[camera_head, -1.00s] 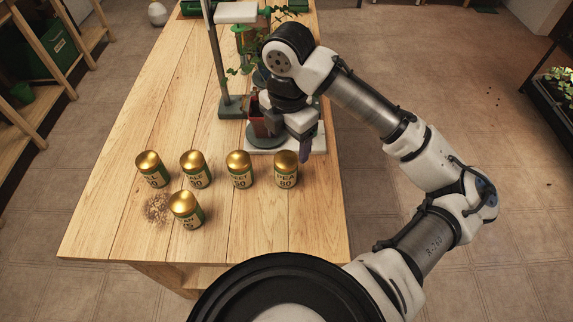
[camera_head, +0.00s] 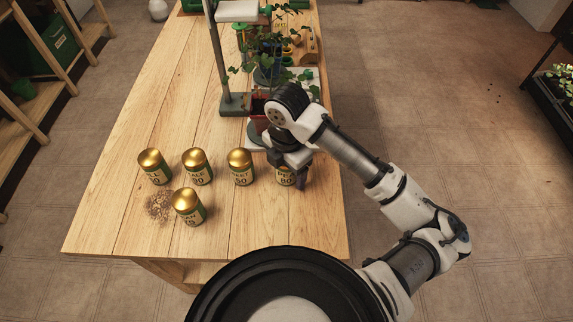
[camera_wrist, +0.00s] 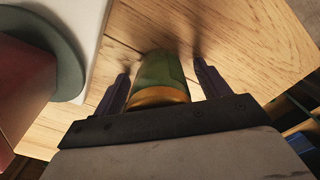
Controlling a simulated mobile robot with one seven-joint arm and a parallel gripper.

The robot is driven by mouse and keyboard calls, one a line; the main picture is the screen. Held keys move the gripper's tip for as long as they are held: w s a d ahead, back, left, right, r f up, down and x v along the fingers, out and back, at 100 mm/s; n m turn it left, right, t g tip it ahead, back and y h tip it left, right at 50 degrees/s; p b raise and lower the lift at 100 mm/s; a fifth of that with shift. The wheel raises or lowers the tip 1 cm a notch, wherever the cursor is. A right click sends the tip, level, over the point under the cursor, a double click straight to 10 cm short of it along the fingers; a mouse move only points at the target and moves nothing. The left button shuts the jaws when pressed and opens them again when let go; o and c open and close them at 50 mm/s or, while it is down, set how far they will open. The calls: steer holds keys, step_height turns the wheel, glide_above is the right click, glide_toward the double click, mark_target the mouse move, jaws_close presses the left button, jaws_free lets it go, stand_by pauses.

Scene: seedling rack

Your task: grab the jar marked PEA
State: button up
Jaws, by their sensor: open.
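The jar at the right end of the row (camera_head: 286,179), marked PEA in the earlier head view, is largely hidden behind my gripper; only its lower label shows now. In the wrist view the jar (camera_wrist: 162,76) is green with a gold lid and stands between the two fingers. My gripper (camera_head: 285,177) is over this jar with its fingers pointing down on either side. In the wrist view my gripper (camera_wrist: 160,85) is open, with a gap between each finger and the jar.
Similar gold-lidded jars stand to the left: one marked BEET (camera_head: 240,167), one beside it (camera_head: 197,167), one at the far left (camera_head: 155,167) and one in front (camera_head: 188,207). Spilled seeds (camera_head: 158,208) lie near them.

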steer(key=c, duration=1.1)
steer(key=shift+r, duration=0.1)
